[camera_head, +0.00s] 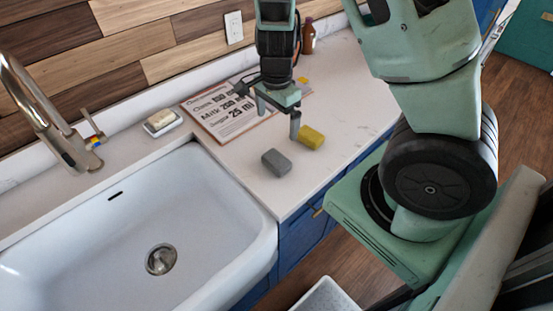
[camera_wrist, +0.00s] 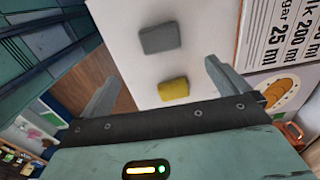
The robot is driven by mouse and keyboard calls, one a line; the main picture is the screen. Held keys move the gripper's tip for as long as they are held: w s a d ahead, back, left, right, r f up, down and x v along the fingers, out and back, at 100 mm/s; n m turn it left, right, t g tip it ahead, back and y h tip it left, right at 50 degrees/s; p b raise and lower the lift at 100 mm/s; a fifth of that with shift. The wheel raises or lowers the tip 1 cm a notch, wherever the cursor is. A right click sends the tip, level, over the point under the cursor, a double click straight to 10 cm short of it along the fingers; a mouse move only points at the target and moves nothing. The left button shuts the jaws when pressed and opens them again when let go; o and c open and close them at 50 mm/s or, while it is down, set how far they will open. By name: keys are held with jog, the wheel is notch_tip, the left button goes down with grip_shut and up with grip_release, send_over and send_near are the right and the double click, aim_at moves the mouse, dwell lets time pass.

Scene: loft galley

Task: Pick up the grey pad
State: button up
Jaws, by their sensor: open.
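The grey pad (camera_head: 276,162) lies flat on the white counter, just right of the sink in the head view. It also shows in the wrist view (camera_wrist: 160,38), beyond the fingertips. A yellow pad (camera_head: 311,138) lies close behind it to the right, and shows nearer the jaws in the wrist view (camera_wrist: 173,89). My gripper (camera_head: 278,120) is above the counter, behind the pads in the head view. In the wrist view its two fingers (camera_wrist: 158,80) are spread apart with nothing held between them.
A printed recipe board (camera_head: 228,113) lies by the wall. A soap dish (camera_head: 162,123) stands by the sink (camera_head: 120,230). A brown bottle (camera_head: 308,36) stands at the back. The counter's front edge is near the grey pad. Clear counter lies right of the yellow pad.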

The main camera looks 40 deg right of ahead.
jog(key=b, duration=0.2)
send_near(277, 159)
notch_tip(277, 159, down, 5)
jog(key=shift+f, duration=0.1)
jog(key=shift+w+f+p, duration=0.1)
jog(key=shift+f+p, duration=0.35)
jog(key=shift+f, duration=2.1)
jog(key=c, duration=1)
jog(key=shift+r, duration=0.1)
